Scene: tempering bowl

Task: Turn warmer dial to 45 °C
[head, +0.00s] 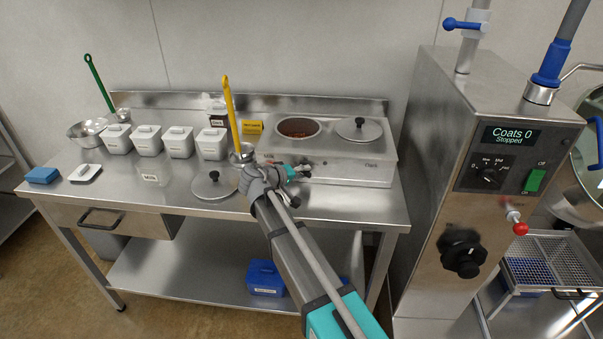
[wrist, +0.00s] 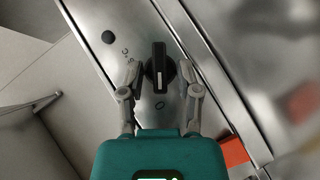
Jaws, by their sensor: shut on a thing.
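The warmer (head: 345,172) is a steel box at the right end of the table. Its left well is open with reddish-brown contents and its right well has a lid. My gripper (head: 285,174) is at the left part of its front and hides most of that area. In the wrist view a black dial (wrist: 159,66) with a pale line along its ridge sits on the steel panel (wrist: 121,62). My gripper (wrist: 158,72) has one finger on each side of the dial and is shut on it. The dial marks are too small to read.
A yellow-handled ladle (head: 230,105) stands just left of my gripper. A round lid (head: 213,183) and a clear tub (head: 152,176) lie on the table, with several white containers (head: 180,143) behind. A tall steel machine (head: 440,150) stands to the right.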

